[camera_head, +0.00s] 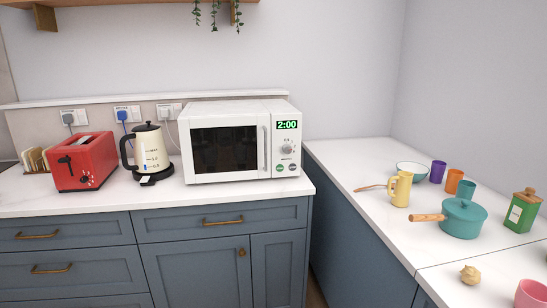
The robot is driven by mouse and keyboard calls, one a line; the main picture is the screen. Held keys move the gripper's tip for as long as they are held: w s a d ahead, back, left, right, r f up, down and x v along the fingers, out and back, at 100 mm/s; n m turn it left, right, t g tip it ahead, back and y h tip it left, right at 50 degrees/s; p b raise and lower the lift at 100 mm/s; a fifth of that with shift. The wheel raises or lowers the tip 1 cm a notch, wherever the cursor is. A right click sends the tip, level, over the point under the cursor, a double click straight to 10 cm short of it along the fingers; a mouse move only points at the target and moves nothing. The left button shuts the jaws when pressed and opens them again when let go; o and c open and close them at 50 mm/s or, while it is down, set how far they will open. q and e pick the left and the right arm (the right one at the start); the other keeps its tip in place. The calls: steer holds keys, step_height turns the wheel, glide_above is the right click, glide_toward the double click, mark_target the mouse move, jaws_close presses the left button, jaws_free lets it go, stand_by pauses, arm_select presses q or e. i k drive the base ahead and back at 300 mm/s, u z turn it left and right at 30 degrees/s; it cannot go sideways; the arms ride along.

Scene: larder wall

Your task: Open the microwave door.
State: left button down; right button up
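A white microwave (236,108) stands on the left counter, near its right end. Its dark-windowed door (223,149) looks shut. A vertical light handle (265,150) runs along the right edge of the door. A control panel (287,150) with a green 2:00 display, a knob and small buttons is to the right of the handle. Neither of my grippers shows in the head view.
A cream kettle (149,147) on its base and a red toaster (82,162) stand left of the microwave. The right counter (345,155) holds a yellow mug (400,189), a teal pot (464,217), cups and a green canister (522,211). The counter in front of the microwave is clear.

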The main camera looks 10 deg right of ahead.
mark_target(230, 148)
steer(key=u, duration=0.65)
steer(key=i, duration=0.55)
steer(key=u, duration=0.45)
steer(key=i, duration=0.95)
steer(key=z, duration=0.25)
